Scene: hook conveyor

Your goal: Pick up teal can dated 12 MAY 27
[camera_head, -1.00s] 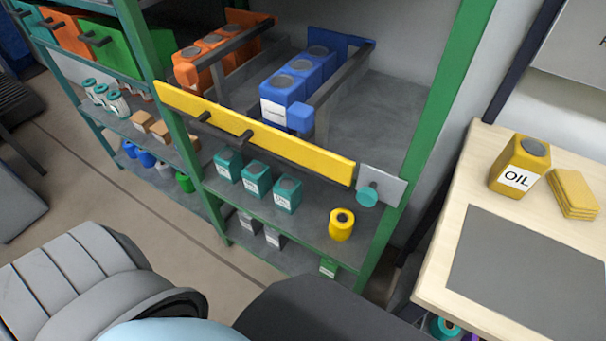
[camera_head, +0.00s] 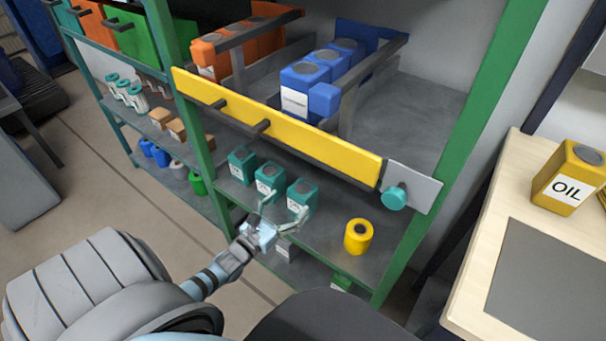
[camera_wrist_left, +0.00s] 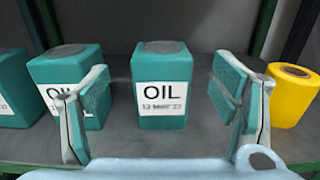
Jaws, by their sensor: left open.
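Three teal cans stand in a row on the shelf below the yellow rail. The rightmost teal can (camera_head: 302,191) is the centre can in the left wrist view (camera_wrist_left: 162,75); its label reads OIL with a small date that looks like 12 MAY 27. The middle teal can (camera_head: 270,177) also shows in the left wrist view (camera_wrist_left: 66,69), its date line hidden by a finger. The left teal can (camera_head: 241,165) is cut off in the wrist view. My left gripper (camera_head: 283,203) is open and empty in front of the cans, its fingers to either side of the centre can in the wrist view.
A yellow round container (camera_head: 358,237) stands on the same shelf, to the right. The yellow rail (camera_head: 280,125) runs above the cans, with blue cans (camera_head: 302,88) behind it. A green post (camera_head: 420,215) bounds the shelf at right. A wooden table (camera_head: 480,250) stands beyond.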

